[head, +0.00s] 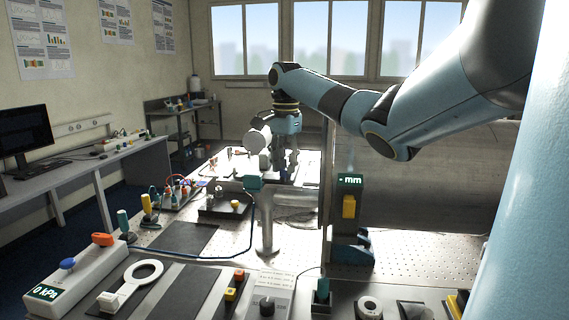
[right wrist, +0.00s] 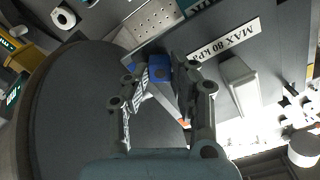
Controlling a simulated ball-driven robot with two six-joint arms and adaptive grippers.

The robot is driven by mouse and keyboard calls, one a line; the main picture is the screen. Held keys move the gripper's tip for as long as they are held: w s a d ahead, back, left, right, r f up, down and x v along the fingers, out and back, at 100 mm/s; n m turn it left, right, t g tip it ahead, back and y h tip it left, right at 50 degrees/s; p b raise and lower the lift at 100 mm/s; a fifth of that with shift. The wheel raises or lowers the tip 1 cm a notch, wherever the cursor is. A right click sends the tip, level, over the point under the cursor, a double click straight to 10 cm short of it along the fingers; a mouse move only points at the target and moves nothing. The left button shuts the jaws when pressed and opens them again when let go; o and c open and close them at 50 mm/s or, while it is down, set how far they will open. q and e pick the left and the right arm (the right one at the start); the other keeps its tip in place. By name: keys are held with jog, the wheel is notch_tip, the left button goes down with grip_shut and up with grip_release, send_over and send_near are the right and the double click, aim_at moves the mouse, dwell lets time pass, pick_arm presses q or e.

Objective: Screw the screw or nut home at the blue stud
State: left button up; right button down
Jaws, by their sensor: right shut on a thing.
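My right gripper (head: 286,168) reaches down over the far part of the table, left of the large pipe. In the right wrist view its two fingers (right wrist: 161,76) are closed in around a blue part (right wrist: 158,66) at their tips. The blue part is at the task's blue stud; I cannot tell stud from nut or screw there, as the fingers hide much of it. How far the thread is engaged is not visible. My left gripper is in neither view.
The large grey pipe (head: 450,185) lies close to the right arm; its dark round end (right wrist: 75,115) fills the left of the wrist view. A MAX 80 KPA label (right wrist: 226,43) lies beside the fingers. A gauge box (head: 72,272) and a white ring (head: 143,271) are at front left.

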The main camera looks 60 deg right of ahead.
jog(key=shift+m, duration=0.8)
jog(key=m, duration=0.4)
jog(key=c, duration=1)
grip_release()
jog(key=shift+c, duration=0.2)
jog(key=shift+r, duration=0.3)
notch_tip(320, 180, up, 7)
jog(key=shift+f, duration=0.1)
